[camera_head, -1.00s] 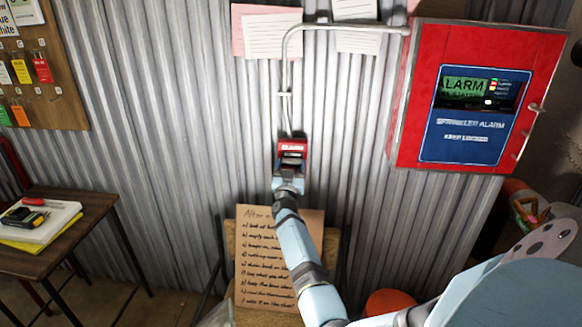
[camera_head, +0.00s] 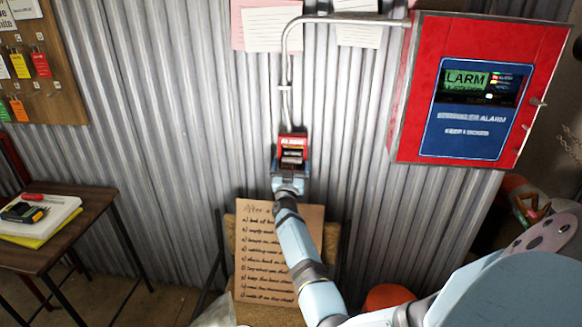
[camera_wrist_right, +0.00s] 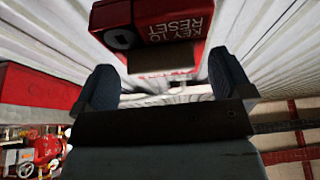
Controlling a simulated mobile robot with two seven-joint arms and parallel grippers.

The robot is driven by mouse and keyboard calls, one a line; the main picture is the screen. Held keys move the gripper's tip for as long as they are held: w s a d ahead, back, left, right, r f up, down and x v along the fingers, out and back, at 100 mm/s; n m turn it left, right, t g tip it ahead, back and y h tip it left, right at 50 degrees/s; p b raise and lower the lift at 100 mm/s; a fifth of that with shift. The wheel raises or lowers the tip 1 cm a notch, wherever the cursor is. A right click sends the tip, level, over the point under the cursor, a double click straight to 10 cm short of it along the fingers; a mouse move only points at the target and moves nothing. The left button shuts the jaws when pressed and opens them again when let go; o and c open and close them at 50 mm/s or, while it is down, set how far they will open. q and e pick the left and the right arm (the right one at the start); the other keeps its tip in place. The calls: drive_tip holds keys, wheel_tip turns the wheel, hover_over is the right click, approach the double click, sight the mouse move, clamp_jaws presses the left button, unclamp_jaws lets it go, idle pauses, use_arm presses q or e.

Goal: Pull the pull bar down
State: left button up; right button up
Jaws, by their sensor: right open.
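The red pull station (camera_head: 292,139) is fixed to the corrugated wall below a grey conduit. A small pale strip that looks like its pull bar (camera_head: 292,154) crosses its front, just above my right gripper (camera_head: 290,170). In the right wrist view, my right gripper (camera_wrist_right: 165,88) is open, with one dark finger at each side and a gap between them. The station's red housing (camera_wrist_right: 160,22), lettered "KEY TO RESET", is just beyond the fingers. I cannot tell whether the fingers touch the bar, or how far down it is. My left gripper is out of view.
A red sprinkler alarm cabinet (camera_head: 480,90) with a lit display hangs at the right. A handwritten board (camera_head: 275,250) stands below the station, behind my right arm. A small table (camera_head: 60,235) stands at the left.

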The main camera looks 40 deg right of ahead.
use_arm(q)
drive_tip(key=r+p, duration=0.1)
drive_tip(key=p, duration=0.1)
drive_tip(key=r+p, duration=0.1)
drive_tip(key=p, duration=0.1)
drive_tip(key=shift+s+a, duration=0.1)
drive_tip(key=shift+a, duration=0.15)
use_arm(e)
drive_tip(key=v, duration=1.3)
drive_tip(key=shift+s+a+f, duration=0.2)
drive_tip(key=shift+a+f, duration=0.05)
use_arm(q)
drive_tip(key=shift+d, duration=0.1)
use_arm(e)
drive_tip(key=shift+a+f, duration=0.1)
